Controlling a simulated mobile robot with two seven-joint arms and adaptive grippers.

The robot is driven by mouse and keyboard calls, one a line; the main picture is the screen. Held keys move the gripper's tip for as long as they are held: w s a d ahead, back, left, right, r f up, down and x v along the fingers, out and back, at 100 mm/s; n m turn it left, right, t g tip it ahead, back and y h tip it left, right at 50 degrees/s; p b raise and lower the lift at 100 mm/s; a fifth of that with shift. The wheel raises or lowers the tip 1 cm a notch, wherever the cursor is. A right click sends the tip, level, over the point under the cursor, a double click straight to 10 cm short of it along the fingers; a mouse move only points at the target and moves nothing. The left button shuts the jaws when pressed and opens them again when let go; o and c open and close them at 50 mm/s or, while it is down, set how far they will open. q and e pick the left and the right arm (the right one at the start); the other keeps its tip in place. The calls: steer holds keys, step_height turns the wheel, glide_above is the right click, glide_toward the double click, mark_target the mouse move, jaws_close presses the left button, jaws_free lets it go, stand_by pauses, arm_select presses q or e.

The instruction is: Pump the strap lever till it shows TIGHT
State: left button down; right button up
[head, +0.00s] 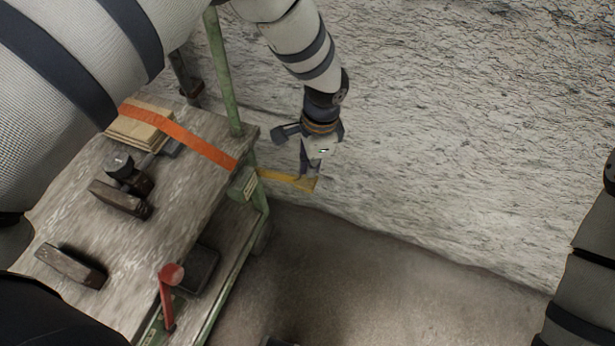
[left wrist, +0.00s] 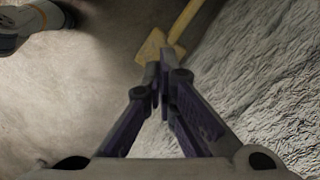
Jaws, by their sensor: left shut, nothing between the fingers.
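The yellow strap lever (head: 285,178) sticks out to the right from a green ratchet housing (head: 243,184) at the cart's corner. A small pale label on the housing is too small to read. An orange strap (head: 190,139) runs from the housing over a stack of wooden boards (head: 138,128). My left gripper (head: 304,172) is shut and empty, pointing down at the lever's free end. In the left wrist view the closed fingertips (left wrist: 158,66) overlap the lever's wide end (left wrist: 152,46); I cannot tell whether they touch. My right gripper is out of view.
The cart's worn top (head: 200,190) carries dark blocks (head: 72,267) and a dark round-headed tool (head: 122,168). A red handle (head: 168,290) stands at the cart's near side. A rough pale wall (head: 450,120) is close behind the lever.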

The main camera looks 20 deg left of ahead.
arm_select(q)
steer(key=shift+a+f, duration=0.1)
steer(key=shift+f, duration=0.65)
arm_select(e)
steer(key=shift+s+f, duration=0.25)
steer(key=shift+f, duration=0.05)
